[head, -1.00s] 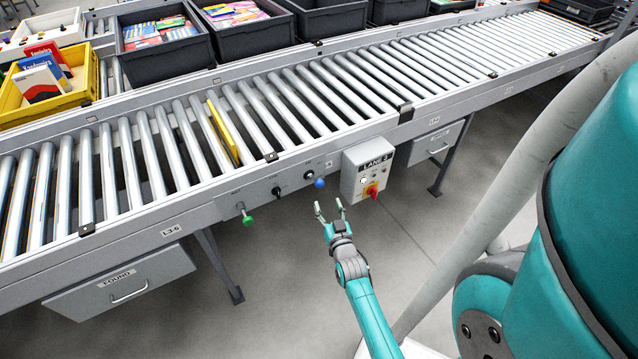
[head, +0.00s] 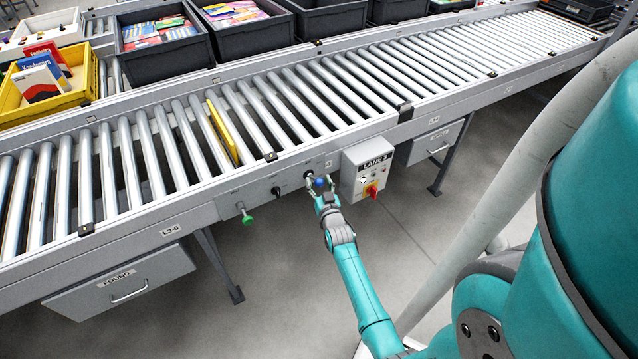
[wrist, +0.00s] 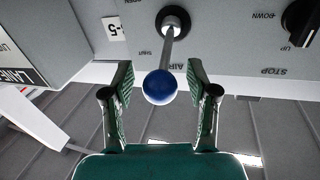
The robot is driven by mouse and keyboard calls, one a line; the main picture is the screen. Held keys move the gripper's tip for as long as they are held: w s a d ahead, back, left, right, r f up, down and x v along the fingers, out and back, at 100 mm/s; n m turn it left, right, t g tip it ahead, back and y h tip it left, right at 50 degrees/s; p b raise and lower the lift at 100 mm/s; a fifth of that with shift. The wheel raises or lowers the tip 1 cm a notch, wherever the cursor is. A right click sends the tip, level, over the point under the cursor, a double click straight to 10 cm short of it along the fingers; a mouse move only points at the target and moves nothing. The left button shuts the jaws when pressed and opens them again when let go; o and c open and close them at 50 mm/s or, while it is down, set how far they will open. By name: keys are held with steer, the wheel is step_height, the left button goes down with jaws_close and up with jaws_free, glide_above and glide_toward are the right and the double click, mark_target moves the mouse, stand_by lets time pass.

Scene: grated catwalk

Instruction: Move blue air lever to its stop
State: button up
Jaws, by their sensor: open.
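The blue air lever is a metal rod with a blue ball knob (head: 320,183) on the front panel of the conveyor. In the wrist view its blue ball (wrist: 160,87) hangs at the end of the rod, below a round black socket, over the panel lettering "AIR". My gripper (head: 321,185) is at the lever. In the wrist view my gripper (wrist: 162,95) is open, with one finger on each side of the ball and a visible gap on both sides. The fingers do not appear to touch the ball.
A green-knobbed lever (head: 247,220) and a black rotary switch (wrist: 302,22) share the panel. A grey LANE 3 box (head: 367,172) with a red switch (head: 371,190) stands out just right of the gripper. The roller conveyor (head: 330,95) lies above. The floor in front is clear.

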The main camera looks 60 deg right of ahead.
jaws_close()
